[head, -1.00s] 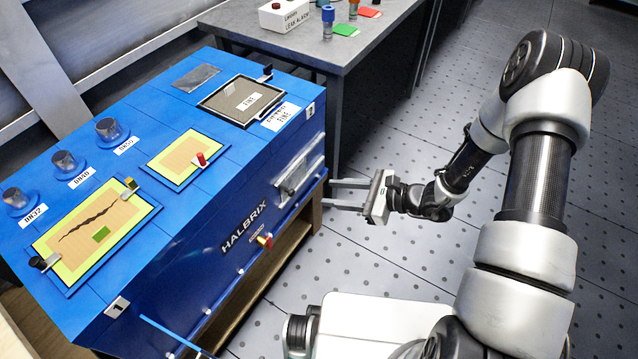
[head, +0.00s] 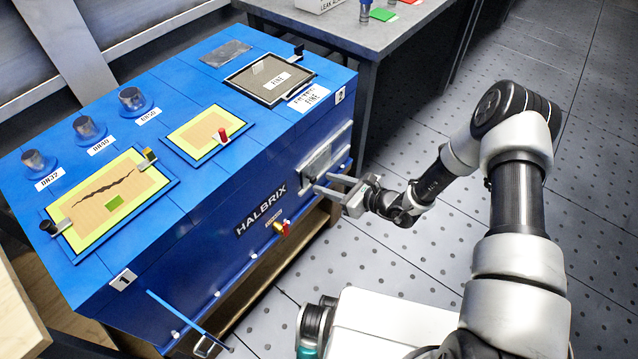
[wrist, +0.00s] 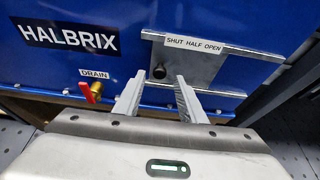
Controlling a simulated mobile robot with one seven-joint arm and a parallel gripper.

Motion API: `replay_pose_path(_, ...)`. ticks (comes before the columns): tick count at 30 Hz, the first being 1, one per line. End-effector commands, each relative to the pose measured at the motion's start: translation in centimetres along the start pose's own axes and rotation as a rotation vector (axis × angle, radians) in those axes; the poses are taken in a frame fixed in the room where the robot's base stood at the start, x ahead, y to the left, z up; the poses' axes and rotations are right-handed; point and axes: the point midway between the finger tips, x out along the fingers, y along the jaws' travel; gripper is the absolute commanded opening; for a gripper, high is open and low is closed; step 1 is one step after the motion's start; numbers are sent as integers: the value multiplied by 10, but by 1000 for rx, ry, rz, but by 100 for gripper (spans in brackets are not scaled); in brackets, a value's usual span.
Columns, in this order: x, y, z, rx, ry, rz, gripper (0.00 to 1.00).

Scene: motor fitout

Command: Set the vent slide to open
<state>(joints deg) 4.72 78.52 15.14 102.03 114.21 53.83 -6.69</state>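The vent slide shows in the wrist view as a metal plate (wrist: 205,68) on the blue cabinet's front, with a strip label (wrist: 194,46) reading SHUT HALF OPEN. Its dark round knob (wrist: 159,72) sits under the left end of the label, near SHUT. In the head view the slide (head: 325,155) is at the right end of the front face. My gripper (wrist: 159,82) is open and empty. Its two fingers point at the slide, and the knob appears between the fingertips in the wrist view. I cannot tell whether they touch the plate.
A drain valve with a red handle (wrist: 91,91) sits left of my gripper. The blue cabinet (head: 190,235) carries framed panels and knobs on top. A blue bar handle (head: 180,315) juts from its front left. A grey table (head: 400,40) stands behind; the floor at right is clear.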

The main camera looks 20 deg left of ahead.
Motion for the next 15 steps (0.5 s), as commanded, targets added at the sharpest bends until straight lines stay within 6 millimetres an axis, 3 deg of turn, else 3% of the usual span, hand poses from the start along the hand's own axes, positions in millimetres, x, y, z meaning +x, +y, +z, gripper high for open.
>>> replay_pose_path(6,31,0,-1,-1,-1,1,37)
replay_pose_path(15,40,0,0,0,0,1,37)
